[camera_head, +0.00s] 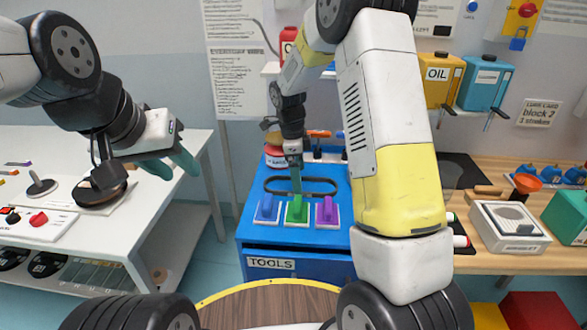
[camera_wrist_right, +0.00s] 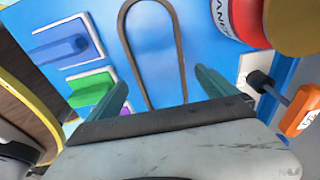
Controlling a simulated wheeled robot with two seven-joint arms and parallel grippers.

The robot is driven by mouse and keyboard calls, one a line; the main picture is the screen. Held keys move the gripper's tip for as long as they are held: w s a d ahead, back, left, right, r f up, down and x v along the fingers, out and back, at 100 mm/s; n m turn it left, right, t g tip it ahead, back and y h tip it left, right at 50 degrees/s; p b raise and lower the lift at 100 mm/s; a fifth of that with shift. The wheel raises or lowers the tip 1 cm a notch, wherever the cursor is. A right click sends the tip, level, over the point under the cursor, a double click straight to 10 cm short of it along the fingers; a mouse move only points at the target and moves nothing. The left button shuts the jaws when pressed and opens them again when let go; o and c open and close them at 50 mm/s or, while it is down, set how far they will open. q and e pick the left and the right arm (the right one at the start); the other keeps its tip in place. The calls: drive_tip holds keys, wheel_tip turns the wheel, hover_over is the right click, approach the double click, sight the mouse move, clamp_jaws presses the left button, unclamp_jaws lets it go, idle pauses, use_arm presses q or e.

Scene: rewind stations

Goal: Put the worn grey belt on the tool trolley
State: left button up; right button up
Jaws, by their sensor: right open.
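The worn grey belt (camera_head: 322,180) is a long dark closed loop lying flat on the blue top of the tool trolley (camera_head: 254,208). My right gripper (camera_head: 296,184) is pointed down over the belt and trolley. It is open and empty, its teal fingers apart in the right wrist view (camera_wrist_right: 160,85); whether they touch the belt is unclear. My left gripper (camera_head: 172,166) is open and empty beside the white table at the left.
Blue, green (camera_head: 297,210) and purple handled blocks line the trolley's front edge. A red-and-white tin (camera_head: 275,157) and orange-handled tools stand at its back. A white table (camera_head: 150,205) is at left and a wooden bench (camera_head: 490,262) at right. A round wooden top (camera_head: 265,305) is in front.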

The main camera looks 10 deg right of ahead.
drive_tip(key=s+d+r+n+t+y, duration=0.1)
drive_tip(key=s+r+n, duration=0.1)
drive_tip(key=r, duration=0.6)
drive_tip(key=s+r+n, duration=0.2)
drive_tip(key=s+r, duration=0.1)
drive_tip(key=r, duration=0.5)
drive_tip(key=s+d+r+n+t+y, duration=0.1)
drive_tip(key=s+r+n+t, duration=0.1)
drive_tip(key=s+n, duration=0.6)
drive_tip(key=s+d+r+n+t+y, duration=0.1)
drive_tip(key=s+d+r+n+t, duration=0.1)
drive_tip(key=s+n, duration=0.7)
drive_tip(key=s+r+t, duration=0.1)
drive_tip(key=s, duration=0.3)
drive_tip(key=shift+r+y, duration=0.25)
drive_tip(key=shift+y, duration=0.05)
drive_tip(key=shift+d, duration=0.15)
